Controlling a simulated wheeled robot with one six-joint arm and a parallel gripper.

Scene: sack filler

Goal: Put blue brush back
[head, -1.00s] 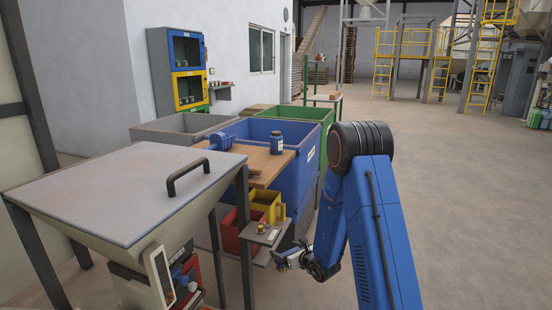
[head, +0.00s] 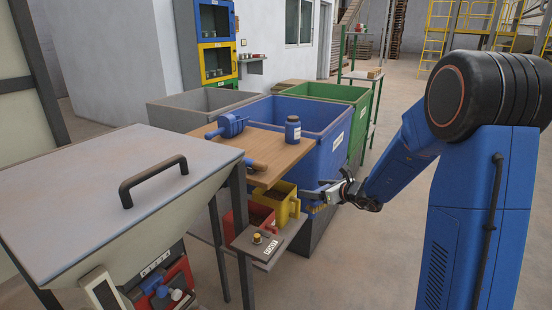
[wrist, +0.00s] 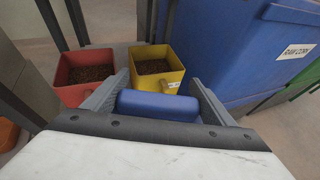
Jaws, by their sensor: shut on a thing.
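My gripper (head: 330,192) is in front of the near right corner of the blue bin (head: 340,148) in the head view. It is shut on the blue brush (wrist: 158,105), whose blue body fills the space between the two fingers in the wrist view. A small tan part shows just beyond the blue body; I cannot tell if it is the brush's bristles or handle. In the head view the brush is small and partly hidden by the fingers. It appears held in the air, clear of the floor.
Red (wrist: 88,75) and yellow (wrist: 158,70) containers with brown contents stand on a low shelf. A wooden board (head: 270,150) on the bins holds a blue scoop (head: 232,125) and a blue jar (head: 293,130). Open floor lies to the right.

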